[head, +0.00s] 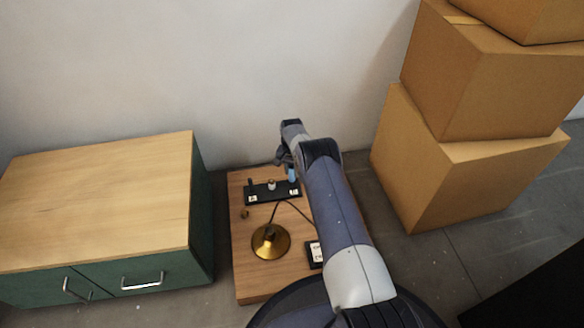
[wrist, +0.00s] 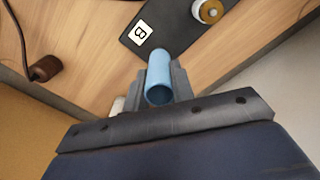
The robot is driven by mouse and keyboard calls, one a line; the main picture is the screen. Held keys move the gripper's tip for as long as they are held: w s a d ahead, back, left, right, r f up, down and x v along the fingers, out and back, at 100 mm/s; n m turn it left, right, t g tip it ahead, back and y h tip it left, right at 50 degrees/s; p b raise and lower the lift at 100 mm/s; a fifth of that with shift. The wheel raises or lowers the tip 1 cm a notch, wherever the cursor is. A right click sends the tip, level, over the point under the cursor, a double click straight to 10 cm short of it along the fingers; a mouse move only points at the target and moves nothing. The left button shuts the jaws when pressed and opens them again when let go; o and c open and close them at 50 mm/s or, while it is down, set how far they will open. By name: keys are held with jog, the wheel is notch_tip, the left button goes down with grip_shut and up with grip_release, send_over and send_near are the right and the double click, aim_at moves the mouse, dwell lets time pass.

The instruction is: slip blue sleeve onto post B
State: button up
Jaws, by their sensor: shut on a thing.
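My gripper (wrist: 160,88) is shut on the blue sleeve (wrist: 158,78), a short light-blue tube with its open end toward the wrist camera. In the head view the sleeve (head: 292,174) shows below my gripper (head: 287,163), over the right end of the black terminal strip (head: 262,195). The white tile marked B (wrist: 138,34) lies on the strip just beyond the sleeve in the wrist view. Post B itself is not visible. The sleeve and gripper cover that spot, and I cannot tell whether the sleeve is around the post.
A post with a white collar (wrist: 208,11) stands on the strip near the sleeve. A brass lamp base (head: 270,241) with a dark cord sits on the wooden board (head: 250,280). A green cabinet (head: 100,215) stands left; cardboard boxes (head: 440,165) are stacked right.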

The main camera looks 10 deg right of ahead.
jog(key=shift+f, duration=1.3)
jog(key=shift+f, duration=0.15)
jog(key=o, duration=1)
notch_tip(320, 180, up, 11)
jog(key=p, duration=0.4)
jog(key=shift+f, duration=0.1)
notch_tip(320, 180, down, 11)
jog(key=b, duration=0.4)
jog(key=shift+r, duration=0.25)
